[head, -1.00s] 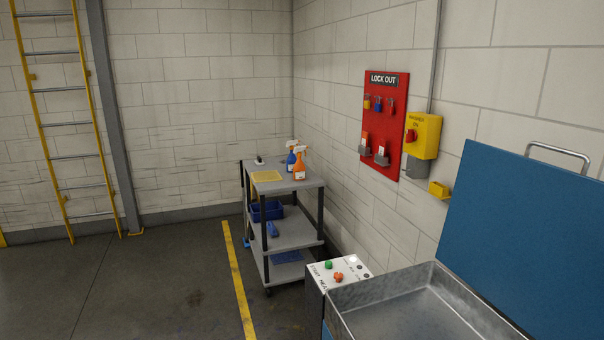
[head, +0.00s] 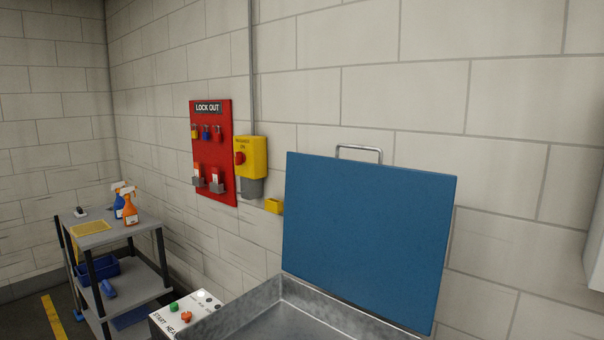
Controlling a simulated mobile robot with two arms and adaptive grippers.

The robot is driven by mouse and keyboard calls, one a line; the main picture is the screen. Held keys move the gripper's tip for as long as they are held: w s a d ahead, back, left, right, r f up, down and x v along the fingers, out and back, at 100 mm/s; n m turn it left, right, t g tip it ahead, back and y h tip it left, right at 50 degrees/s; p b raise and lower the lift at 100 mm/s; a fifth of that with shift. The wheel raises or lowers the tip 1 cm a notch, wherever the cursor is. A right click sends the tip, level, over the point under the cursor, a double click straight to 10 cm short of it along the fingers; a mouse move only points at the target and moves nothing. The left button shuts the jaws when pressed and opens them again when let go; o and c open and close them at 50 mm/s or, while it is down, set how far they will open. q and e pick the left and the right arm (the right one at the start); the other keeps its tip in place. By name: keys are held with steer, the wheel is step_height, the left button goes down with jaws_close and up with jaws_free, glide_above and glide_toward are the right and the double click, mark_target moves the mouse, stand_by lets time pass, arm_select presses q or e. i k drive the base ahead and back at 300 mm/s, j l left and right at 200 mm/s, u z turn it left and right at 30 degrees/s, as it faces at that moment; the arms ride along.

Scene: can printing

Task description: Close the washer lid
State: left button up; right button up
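The blue washer lid (head: 368,238) stands open and nearly upright at the back of the washer, in the middle of the head view. A metal bar handle (head: 360,148) sits on its top edge. Below it is the washer's grey metal basin (head: 290,312), open at the top and cut off by the bottom of the picture. A white control panel (head: 190,312) with a green button and a red button is at the basin's left. Neither of my grippers shows in the view.
A grey cart (head: 105,243) with spray bottles (head: 130,207) stands at the left. A red lockout board (head: 213,150) and a yellow switch box (head: 251,158) hang on the block wall behind the washer. A pale box edge (head: 596,245) shows at the far right.

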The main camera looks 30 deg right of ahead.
mark_target(374, 237)
steer(key=j+z, duration=0.1)
steer(key=z, duration=0.3)
steer(key=j+z, duration=0.15)
steer(key=z, duration=0.25)
steer(key=j+z, duration=0.1)
steer(key=z, duration=0.35)
steer(key=i+j, duration=0.05)
